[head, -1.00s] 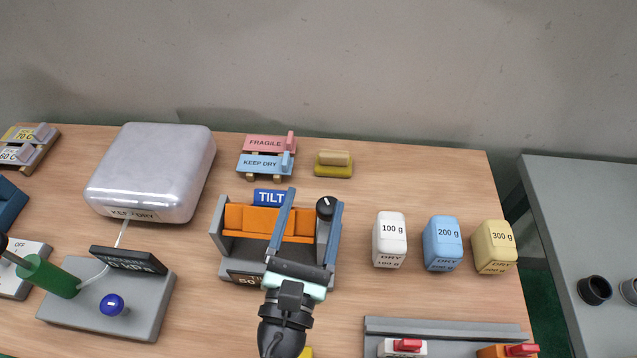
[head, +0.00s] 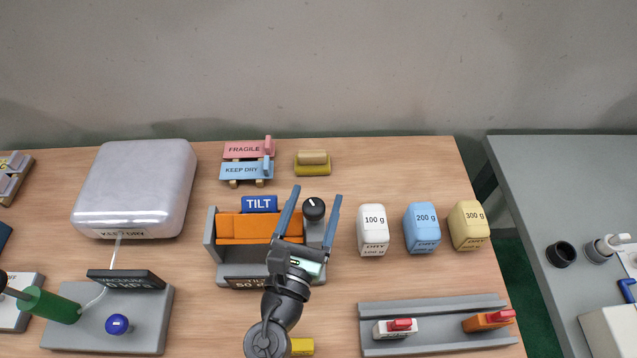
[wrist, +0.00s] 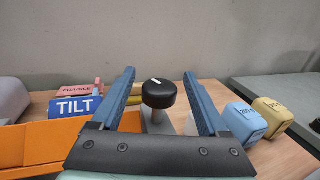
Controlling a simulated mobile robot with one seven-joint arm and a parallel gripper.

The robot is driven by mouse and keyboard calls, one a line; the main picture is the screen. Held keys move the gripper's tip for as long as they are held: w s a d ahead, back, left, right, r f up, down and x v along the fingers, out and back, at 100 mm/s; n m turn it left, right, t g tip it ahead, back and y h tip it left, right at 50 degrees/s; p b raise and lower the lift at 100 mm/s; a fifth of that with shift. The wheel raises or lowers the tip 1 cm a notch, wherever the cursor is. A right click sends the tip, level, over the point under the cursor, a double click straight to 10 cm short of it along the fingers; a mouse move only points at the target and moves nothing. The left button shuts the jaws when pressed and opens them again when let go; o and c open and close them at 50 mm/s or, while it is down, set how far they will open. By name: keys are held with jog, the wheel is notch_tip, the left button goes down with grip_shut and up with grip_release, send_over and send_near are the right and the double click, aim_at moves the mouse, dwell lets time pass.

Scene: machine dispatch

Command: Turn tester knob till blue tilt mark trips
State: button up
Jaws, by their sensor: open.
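The tilt tester (head: 210,245) is a grey stand holding an orange block (head: 244,228), with a blue TILT sign (head: 260,204) at its back. Its black knob (head: 314,208) stands at the right end and has a white pointer line. In the wrist view the knob (wrist: 158,95) sits on a grey post between my fingers. My gripper (head: 317,194) is open, with one blue finger on each side of the knob and visible gaps to both. The TILT sign (wrist: 77,106) also shows in the wrist view. My gripper partly hides the tester's front label, and I see no separate blue tilt mark.
White, blue and yellow weights (head: 373,231) stand to the right. A silver KEEP DRY case (head: 135,188) and a pump with a green handle (head: 50,305) are at left. Stamps (head: 248,160) lie behind. A grey rail (head: 435,308) is at front right.

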jog(key=shift+x, duration=1.4)
grip_shut()
